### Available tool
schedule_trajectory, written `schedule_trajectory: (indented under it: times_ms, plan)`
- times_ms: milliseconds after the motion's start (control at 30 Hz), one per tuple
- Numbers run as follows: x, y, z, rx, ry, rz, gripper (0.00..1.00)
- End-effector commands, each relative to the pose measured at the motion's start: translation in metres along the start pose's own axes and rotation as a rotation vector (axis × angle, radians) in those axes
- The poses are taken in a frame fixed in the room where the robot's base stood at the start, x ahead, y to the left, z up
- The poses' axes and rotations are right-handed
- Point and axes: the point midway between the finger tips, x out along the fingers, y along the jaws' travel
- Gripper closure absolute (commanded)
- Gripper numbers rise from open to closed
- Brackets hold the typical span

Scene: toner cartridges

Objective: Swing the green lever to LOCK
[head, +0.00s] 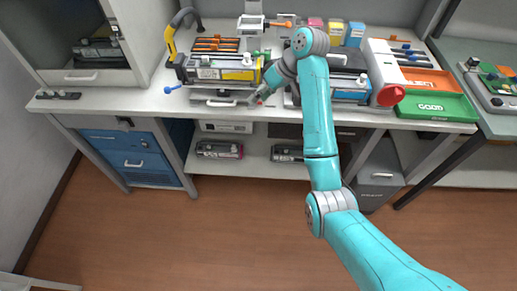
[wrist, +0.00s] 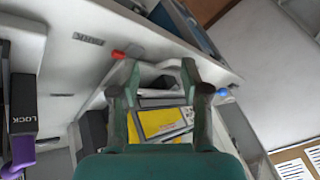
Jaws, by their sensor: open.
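I cannot make out the green lever for certain. A small green piece (head: 257,54) shows behind the yellow-labelled cartridge (head: 232,76) in the head view, too small to identify. My gripper (wrist: 160,66) is open, and its dark green fingers stand apart with nothing held between them. It is over the front of the printer bay, and the cartridge's yellow label also shows below the fingers in the wrist view (wrist: 158,122). A dark block marked LOCK (wrist: 22,106) with a purple part (wrist: 18,153) is at the left of the wrist view.
A red knob (wrist: 118,54) and a blue knob (wrist: 222,92) flank the fingers in the wrist view. A second cartridge bay (head: 348,88) stands right of my gripper. Orange and green trays (head: 436,108) lie at the bench's right. The floor in front is clear.

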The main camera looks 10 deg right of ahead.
Motion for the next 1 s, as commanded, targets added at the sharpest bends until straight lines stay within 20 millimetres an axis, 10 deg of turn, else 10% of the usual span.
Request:
schedule_trajectory:
  times_ms: [1000]
  plan:
    - [0.115, 0.001, 0.123, 0.259, 0.159, 0.021, 0.54]
